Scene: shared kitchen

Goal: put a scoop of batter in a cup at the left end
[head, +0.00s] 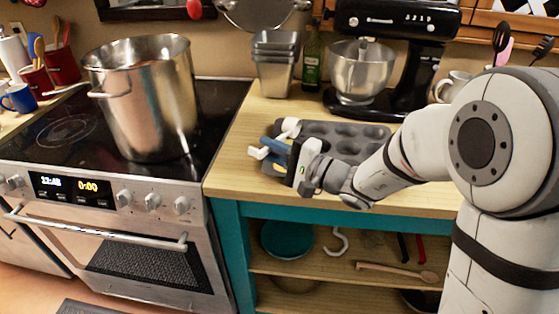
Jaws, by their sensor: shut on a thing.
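A dark grey muffin tin (345,131) with several cups lies on the wooden counter. My gripper (274,143) is over the tin's left end, coming in from the right. It is shut on a blue-handled thing (277,149), which looks like the scoop. The scoop's bowl cannot be made out, nor whether batter is in it. My gripper and wrist hide the tin's left end and part of its front edge, so what is in the cups there cannot be told.
A large steel pot (150,110) stands on the black stove (60,125) to the left. Behind the tin are stacked metal containers (275,70), a green bottle (312,62) and a black stand mixer (400,50) with a steel bowl (361,75). The counter's front left (232,180) is clear.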

